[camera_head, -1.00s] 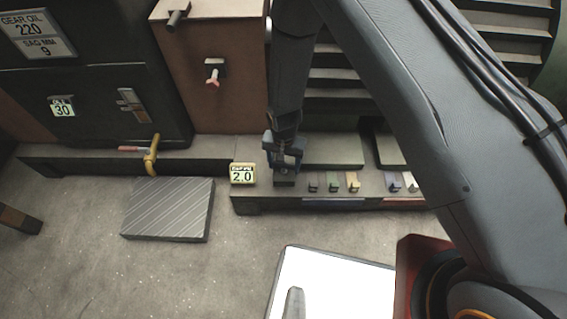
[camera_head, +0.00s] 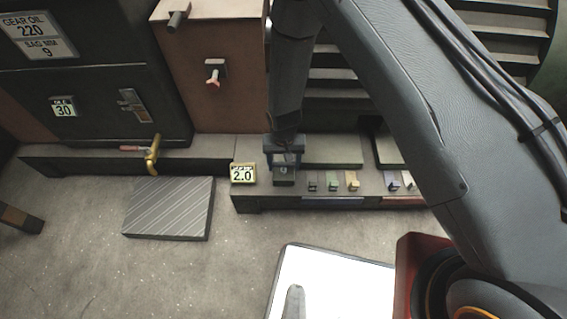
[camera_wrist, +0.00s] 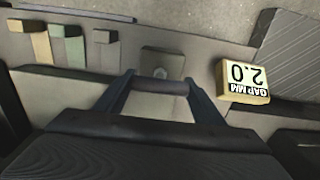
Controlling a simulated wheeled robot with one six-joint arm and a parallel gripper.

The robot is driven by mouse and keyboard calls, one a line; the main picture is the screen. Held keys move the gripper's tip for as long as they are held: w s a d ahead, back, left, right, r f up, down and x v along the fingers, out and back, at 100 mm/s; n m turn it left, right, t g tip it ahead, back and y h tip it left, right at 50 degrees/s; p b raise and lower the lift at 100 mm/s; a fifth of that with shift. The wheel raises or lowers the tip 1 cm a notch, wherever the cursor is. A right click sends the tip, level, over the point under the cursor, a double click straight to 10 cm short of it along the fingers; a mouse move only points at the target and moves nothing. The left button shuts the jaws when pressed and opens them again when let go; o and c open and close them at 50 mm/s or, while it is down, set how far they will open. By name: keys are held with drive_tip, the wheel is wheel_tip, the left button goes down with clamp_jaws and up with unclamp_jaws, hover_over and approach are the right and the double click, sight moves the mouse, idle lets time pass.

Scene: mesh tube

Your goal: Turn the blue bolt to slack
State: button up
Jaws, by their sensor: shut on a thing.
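My gripper (camera_head: 284,160) points down over a small dark block (camera_head: 284,178) on the low bench ledge, right of the yellow 2.0 gap sign (camera_head: 243,173). In the wrist view, the two blue-grey fingers of my gripper (camera_wrist: 158,90) close on the ends of a short dark bar (camera_wrist: 160,86). The dark block (camera_wrist: 161,65), with a pale round spot, shows just beyond it. I cannot pick out a clearly blue bolt, and I cannot tell whether this bar is part of it.
Several small coloured tabs (camera_head: 353,181) line the ledge to the right. A yellow clamp (camera_head: 153,153) with a red handle stands left. A red-tipped knob (camera_head: 212,79) sticks out of the brown cabinet. A striped plate (camera_head: 170,208) lies on the open floor.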

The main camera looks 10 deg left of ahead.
sight(284, 163)
drive_tip(key=o, duration=1.1)
drive_tip(key=shift+c, duration=0.2)
drive_tip(key=shift+r+p, duration=0.65)
drive_tip(key=shift+r, duration=3.25)
drive_tip(key=shift+r, duration=0.1)
drive_tip(key=d+r, duration=0.4)
drive_tip(key=r, duration=0.5)
drive_tip(key=d+r, duration=0.3)
drive_tip(key=r, duration=0.5)
drive_tip(key=d+r, duration=0.4)
drive_tip(key=r, duration=0.5)
drive_tip(key=s+d+r+p, duration=0.1)
drive_tip(key=s+d+r, duration=1.2)
drive_tip(key=s+r, duration=0.2)
drive_tip(key=d+r+m+p, duration=0.2)
drive_tip(key=d+r+p, duration=0.6)
drive_tip(key=p, duration=0.8)
drive_tip(key=shift+r+m, duration=0.4)
drive_tip(key=shift+r, duration=0.05)
